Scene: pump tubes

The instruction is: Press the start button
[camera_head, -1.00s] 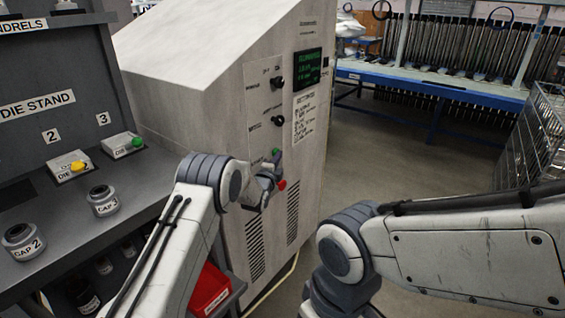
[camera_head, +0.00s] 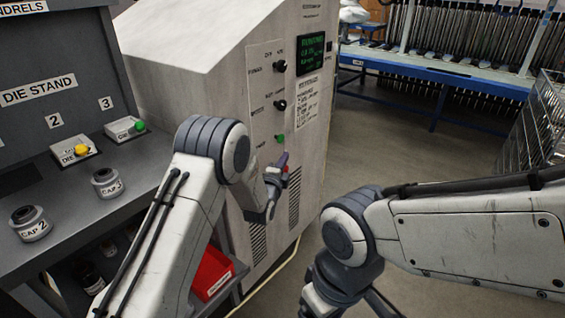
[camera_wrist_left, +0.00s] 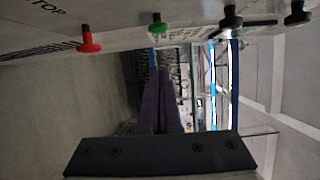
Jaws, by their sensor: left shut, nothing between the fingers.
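The green start button (camera_head: 279,138) is on the front panel of the pale machine cabinet (camera_head: 266,100), below two black knobs. It also shows in the left wrist view (camera_wrist_left: 159,29), beyond the fingertips. The red stop button (camera_head: 286,168) is below it, partly hidden by my gripper, and shows clearly in the left wrist view (camera_wrist_left: 88,41). My left gripper (camera_head: 284,157) is shut and empty, its purple fingers pointing up just below the green button. The fingers (camera_wrist_left: 162,75) appear apart from both buttons. My right arm shows at the right, but its gripper fingers are not visible.
The grey die stand (camera_head: 40,150) with caps and small boxes is at the left. A red bin (camera_head: 212,272) sits low beside the cabinet. A blue bench (camera_head: 440,72) and wire cart (camera_head: 535,130) stand behind, with open floor between.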

